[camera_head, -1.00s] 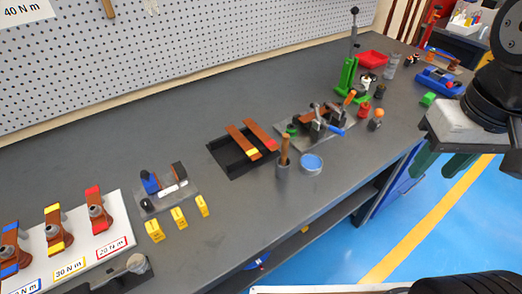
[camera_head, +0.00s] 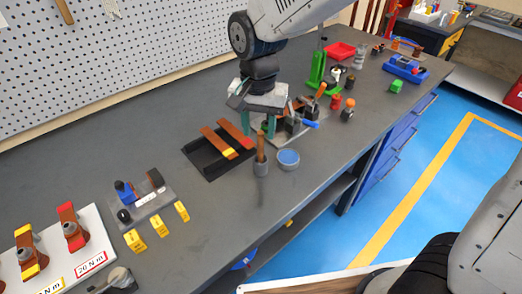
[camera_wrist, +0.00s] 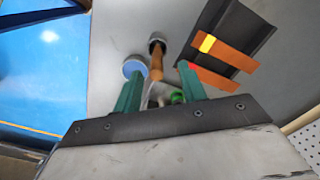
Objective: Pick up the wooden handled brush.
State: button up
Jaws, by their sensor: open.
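A black tray (camera_head: 205,165) with copper bars lies to the left. A grey plate with clamps (camera_head: 300,125) lies behind and right. The bench in front of the cup is clear.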

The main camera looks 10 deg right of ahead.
aim_at(261, 145)
jog(key=f, duration=0.6)
jog(key=shift+d, duration=0.2)
grip_shut()
